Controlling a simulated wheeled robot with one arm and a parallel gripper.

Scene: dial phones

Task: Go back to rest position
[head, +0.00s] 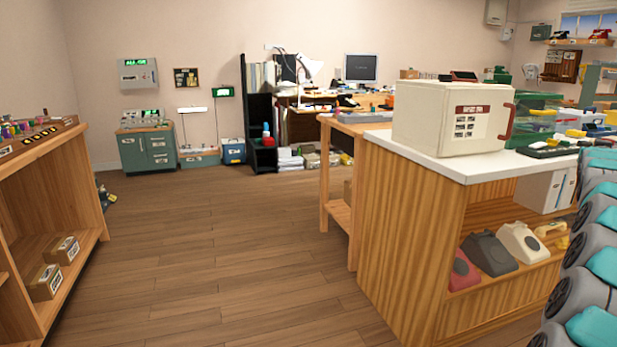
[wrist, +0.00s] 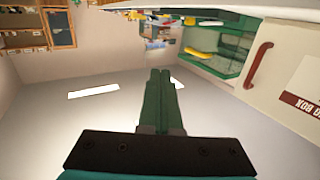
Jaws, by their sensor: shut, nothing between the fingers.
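My gripper (wrist: 160,74) shows in the wrist view with its two green fingers pressed together and nothing between them. The wrist picture appears upside down. In the head view my grey and teal arm links fill the right edge, and the gripper itself is out of that frame. A cream box (head: 447,117) with a red handle and label stands on the counter. It also shows in the wrist view (wrist: 285,68), to the right of the fingers and apart from them.
The white-topped counter (head: 412,154) has old phones (head: 490,252) on its shelf. A green clear-sided case (head: 535,113) sits beside the box and shows in the wrist view (wrist: 215,50). A wooden shelf (head: 75,178) stands at left. The wooden floor (head: 215,240) between is clear.

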